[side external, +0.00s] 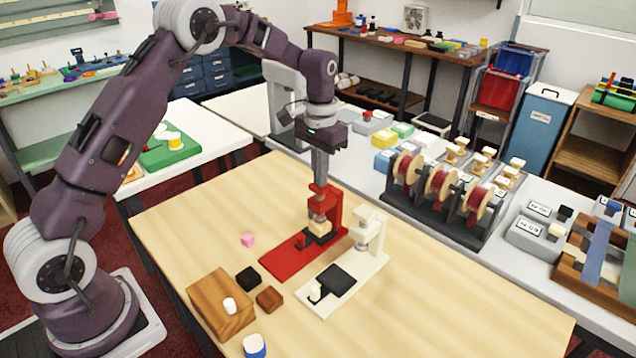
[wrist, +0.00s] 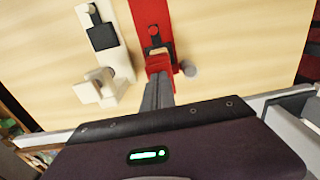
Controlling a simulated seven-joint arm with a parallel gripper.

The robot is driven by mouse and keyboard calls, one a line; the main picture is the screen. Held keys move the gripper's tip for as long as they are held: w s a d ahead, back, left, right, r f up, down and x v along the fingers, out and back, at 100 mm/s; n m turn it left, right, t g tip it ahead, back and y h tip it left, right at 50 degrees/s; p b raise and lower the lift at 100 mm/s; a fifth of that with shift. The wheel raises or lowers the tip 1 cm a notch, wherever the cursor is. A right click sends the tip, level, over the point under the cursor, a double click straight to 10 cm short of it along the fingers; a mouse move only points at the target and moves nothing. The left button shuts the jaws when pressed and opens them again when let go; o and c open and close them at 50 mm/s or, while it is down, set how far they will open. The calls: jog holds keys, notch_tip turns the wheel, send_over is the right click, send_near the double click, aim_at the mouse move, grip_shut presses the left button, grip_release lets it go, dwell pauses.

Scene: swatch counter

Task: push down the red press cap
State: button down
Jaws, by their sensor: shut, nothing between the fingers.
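The red press (side external: 285,260) stands on the wooden table, with a red base, an upright and a red cap (side external: 325,192) on top. A silver cylinder and a pale block show below its head. In the wrist view the red cap (wrist: 158,64) is right at my fingertips. My gripper (side external: 319,181) is shut and empty, pointing down over the cap; its closed fingers (wrist: 158,84) partly hide the cap. The tips look at or just above the cap; I cannot tell whether they touch.
A white press (side external: 345,297) with a black pad stands close beside the red one; it also shows in the wrist view (wrist: 122,62). The table's front right is clear.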

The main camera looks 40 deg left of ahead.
jog(key=shift+f, duration=0.65)
notch_tip(320, 180, up, 8)
jog(key=shift+f, duration=0.25)
jog(key=shift+r, duration=0.3)
dwell(0.3)
